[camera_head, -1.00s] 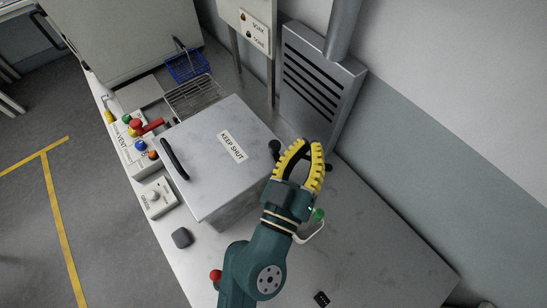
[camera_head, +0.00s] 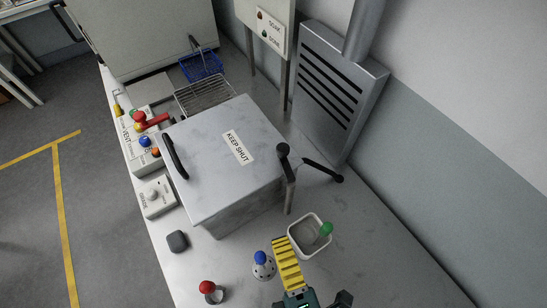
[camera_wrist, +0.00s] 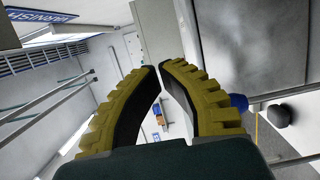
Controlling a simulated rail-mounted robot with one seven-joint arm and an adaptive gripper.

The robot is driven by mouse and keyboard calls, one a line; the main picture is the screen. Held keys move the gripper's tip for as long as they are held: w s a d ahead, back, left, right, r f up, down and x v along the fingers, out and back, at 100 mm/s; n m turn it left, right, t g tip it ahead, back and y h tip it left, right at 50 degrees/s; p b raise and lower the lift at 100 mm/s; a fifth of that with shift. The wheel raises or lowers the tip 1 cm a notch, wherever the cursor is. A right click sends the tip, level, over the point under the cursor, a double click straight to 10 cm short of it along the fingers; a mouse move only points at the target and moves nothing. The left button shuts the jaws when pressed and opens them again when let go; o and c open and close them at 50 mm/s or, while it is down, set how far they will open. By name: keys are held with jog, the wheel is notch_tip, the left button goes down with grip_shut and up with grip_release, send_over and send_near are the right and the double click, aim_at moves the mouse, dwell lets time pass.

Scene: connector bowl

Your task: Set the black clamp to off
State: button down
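The black clamp (camera_head: 290,180) is at the right side of the metal box marked KEEP SHUT (camera_head: 225,165). It shows a black ball knob at the lid's right corner, an upright metal bar below it, and a dark rod reaching right to a black end. I cannot read any setting on it. My gripper (camera_head: 281,241) is in front of the box, below and apart from the clamp. Its yellow fingers are seen edge-on there. In the wrist view the fingers (camera_wrist: 159,68) have their tips almost together, with nothing between them. The clamp is not clear in the wrist view.
A white bowl (camera_head: 295,246) with a green-knobbed piece (camera_head: 325,229) stands right of my gripper. A blue-knobbed piece (camera_head: 261,258) is close on its left, a red-knobbed one (camera_head: 207,288) further left. A slotted metal vent (camera_head: 335,85) stands behind the clamp. The right bench is clear.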

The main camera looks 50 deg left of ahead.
aim_at(286, 162)
jog(key=b+x, duration=0.1)
jog(key=x, duration=1.6)
jog(key=shift+b, duration=0.3)
jog(key=w, duration=0.4)
jog(key=shift+w+b, duration=0.15)
jog(key=shift+b, duration=0.25)
jog(key=shift+r+t+p, duration=0.1)
jog(key=shift+t+p, duration=0.2)
jog(key=shift+p, duration=0.05)
